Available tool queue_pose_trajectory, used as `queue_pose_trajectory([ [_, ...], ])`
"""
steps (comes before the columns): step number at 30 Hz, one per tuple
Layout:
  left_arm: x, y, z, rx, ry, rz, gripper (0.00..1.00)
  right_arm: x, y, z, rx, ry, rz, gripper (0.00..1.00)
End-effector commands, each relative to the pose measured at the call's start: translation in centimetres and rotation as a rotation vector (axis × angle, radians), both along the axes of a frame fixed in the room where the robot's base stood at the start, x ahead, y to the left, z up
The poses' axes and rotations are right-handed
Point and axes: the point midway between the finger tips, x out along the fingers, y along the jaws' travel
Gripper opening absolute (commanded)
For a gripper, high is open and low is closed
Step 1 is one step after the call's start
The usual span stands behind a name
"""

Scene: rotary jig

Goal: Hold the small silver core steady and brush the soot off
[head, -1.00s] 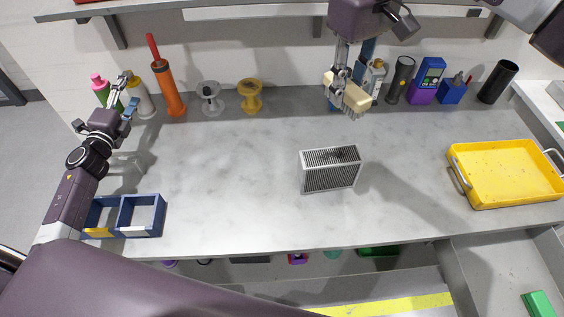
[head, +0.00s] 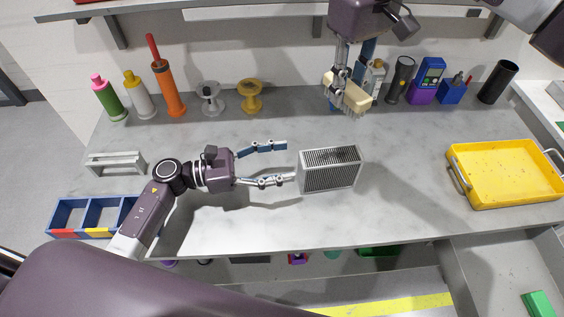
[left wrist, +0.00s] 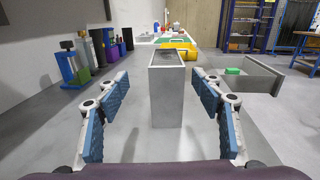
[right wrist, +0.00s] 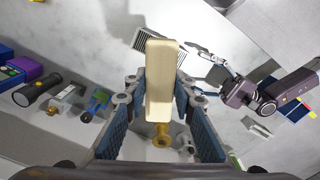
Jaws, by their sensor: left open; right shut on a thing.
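The silver core (head: 331,177), a finned block, stands on the grey bench near its middle. A dark soot patch shows on its top in the left wrist view (left wrist: 166,58). My left gripper (head: 287,162) is open just left of the core, its fingers pointing at the core's left end. In the left wrist view the core stands ahead, between the two fingers, with gaps on both sides. My right gripper (head: 343,84) is shut on a cream brush (head: 350,94), bristles down, above and behind the core. The brush hides part of that gripper in the right wrist view (right wrist: 160,80).
Bottles, an orange pump (head: 168,90), two spools, a torch (head: 401,80) and other items line the wall. A yellow tray (head: 507,174) is at right. A grey bracket (head: 115,162) and a blue bin (head: 85,216) are at left. The bench around the core is clear.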

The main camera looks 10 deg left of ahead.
Motion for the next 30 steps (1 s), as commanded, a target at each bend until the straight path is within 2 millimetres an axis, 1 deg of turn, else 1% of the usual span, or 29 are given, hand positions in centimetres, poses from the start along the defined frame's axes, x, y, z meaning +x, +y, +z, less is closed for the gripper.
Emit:
queue_pose_trajectory([
  [2,-0.5,-0.7,0.0,0.006,-0.018,-0.023,0.61,0.0,0.0,0.0,0.0,0.0,0.0,0.04],
  [5,-0.4,-1.6,0.0,0.007,-0.025,-0.032,0.61,0.0,0.0,0.0,0.0,0.0,0.0,0.04],
  [8,0.2,-2.8,0.1,0.005,-0.025,-0.032,0.61,0.0,0.0,0.0,0.0,0.0,0.0,0.04],
  [15,2.0,-7.1,0.1,0.004,-0.023,-0.029,0.61,0.0,0.0,0.0,0.0,0.0,0.0,0.04],
  [21,3.4,-10.0,0.0,0.005,-0.023,-0.028,0.61,0.0,0.0,0.0,0.0,0.0,0.0,0.04],
  [25,3.8,-11.1,0.0,0.007,-0.022,-0.028,0.61,0.0,0.0,0.0,0.0,0.0,0.0,0.04],
  [30,4.1,-11.7,0.0,0.007,-0.022,-0.028,0.61,0.0,0.0,0.0,0.0,0.0,0.0,0.04],
])
